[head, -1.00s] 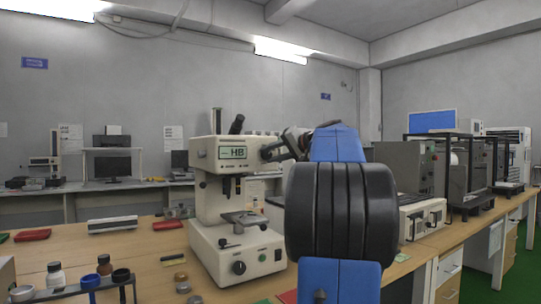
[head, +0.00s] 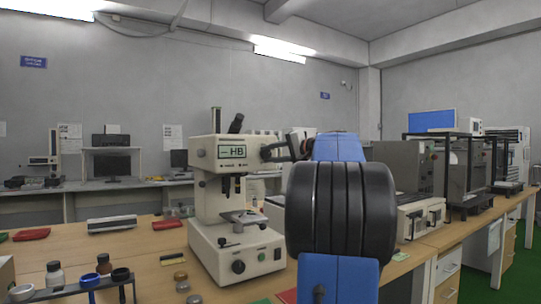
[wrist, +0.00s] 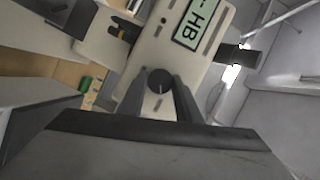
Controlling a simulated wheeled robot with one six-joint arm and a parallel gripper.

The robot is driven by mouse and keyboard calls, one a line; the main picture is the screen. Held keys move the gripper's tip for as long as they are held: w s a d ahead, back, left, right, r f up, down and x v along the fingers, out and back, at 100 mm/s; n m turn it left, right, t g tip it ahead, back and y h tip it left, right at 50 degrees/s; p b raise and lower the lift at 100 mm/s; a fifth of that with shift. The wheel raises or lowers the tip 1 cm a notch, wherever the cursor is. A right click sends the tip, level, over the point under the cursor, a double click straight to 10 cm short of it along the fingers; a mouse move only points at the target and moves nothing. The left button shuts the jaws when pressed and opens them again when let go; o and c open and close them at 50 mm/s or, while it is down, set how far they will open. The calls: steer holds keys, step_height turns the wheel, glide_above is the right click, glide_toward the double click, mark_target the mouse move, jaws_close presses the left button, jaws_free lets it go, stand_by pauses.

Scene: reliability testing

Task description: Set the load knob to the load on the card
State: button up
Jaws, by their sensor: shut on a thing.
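The cream hardness tester (head: 217,210) stands on the wooden bench, with a green display (head: 231,152) reading dashes and "HB"; the display also shows tilted in the wrist view (wrist: 194,22). A round black knob with a white line (wrist: 160,80), which I take as the load knob, is on its upper housing. My gripper (head: 279,152) is at the right side of that housing. In the wrist view its two dark fingers (wrist: 165,86) are shut on the knob. The knob's scale marks are not readable. I cannot make out the load card.
My arm hides the bench right of the tester. Bottles in a rack (head: 86,285) and small round blocks (head: 183,286) are at the front left. A red case (head: 167,225) and a grey box (head: 112,224) lie farther back. Other machines (head: 403,165) stand right.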

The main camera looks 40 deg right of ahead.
steer(key=o, duration=1.1)
steer(key=shift+c, duration=0.2)
steer(key=s+d+r, duration=0.2)
steer(key=s, duration=1.5)
steer(key=shift+d, duration=0.25)
